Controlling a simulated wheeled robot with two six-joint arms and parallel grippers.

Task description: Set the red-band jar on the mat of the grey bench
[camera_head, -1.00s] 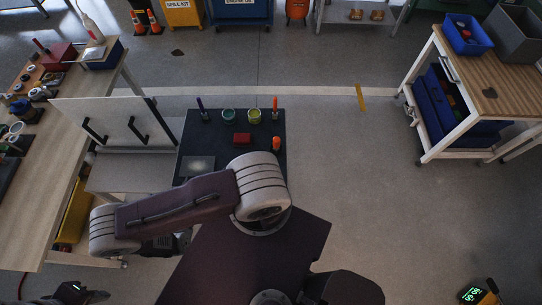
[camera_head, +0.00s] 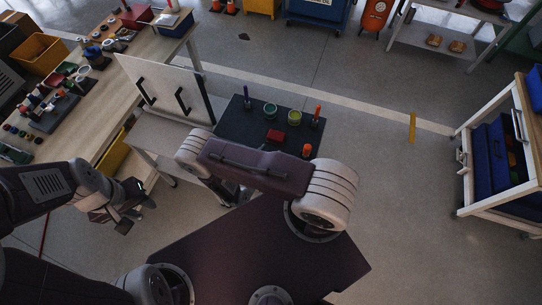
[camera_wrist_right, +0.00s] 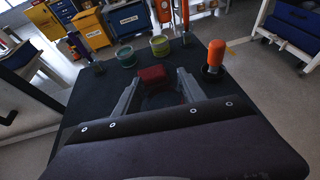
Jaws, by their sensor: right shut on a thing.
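In the head view my right arm hides most of that gripper. The dark-topped bench (camera_head: 240,128) stands ahead of it, its near part covered by my arm; no mat can be made out on it. My left gripper (camera_head: 135,213) hangs empty at the left over the floor; its finger gap is unclear.
A white panel (camera_head: 165,85) with black handles stands left, beside a cluttered wooden bench (camera_head: 115,95).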

